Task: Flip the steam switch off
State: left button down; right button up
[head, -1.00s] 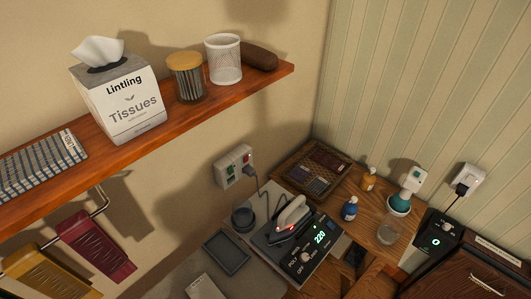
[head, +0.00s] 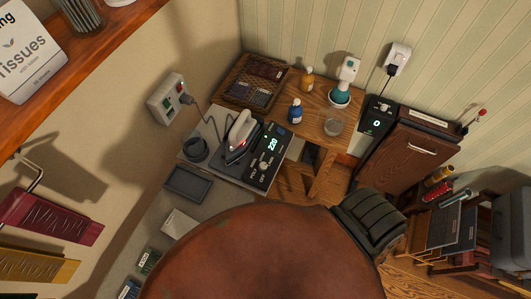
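A steam iron (head: 240,132) with a light body sits on a dark ironing unit (head: 252,181) on the counter. Its panel has a lit green display (head: 272,143) reading 220. Small pale controls (head: 263,165) and white lettering lie below the display. I cannot make out which control is the steam switch or its setting. A wall socket plate (head: 166,99) with a red and a green switch stands left of the iron, with a cord plugged in. Neither gripper can be identified in view.
A large brown rounded shape (head: 255,255) fills the bottom centre and hides part of the counter. A wicker tray (head: 251,82), blue bottle (head: 295,111), amber bottle (head: 307,78) and glass (head: 333,127) stand behind the iron. A second unit (head: 377,118) shows 0.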

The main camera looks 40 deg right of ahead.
aim_at(281, 132)
jog(key=u, duration=1.05)
jog(key=k, duration=0.95)
jog(key=z, duration=1.3)
jog(key=i, duration=0.5)
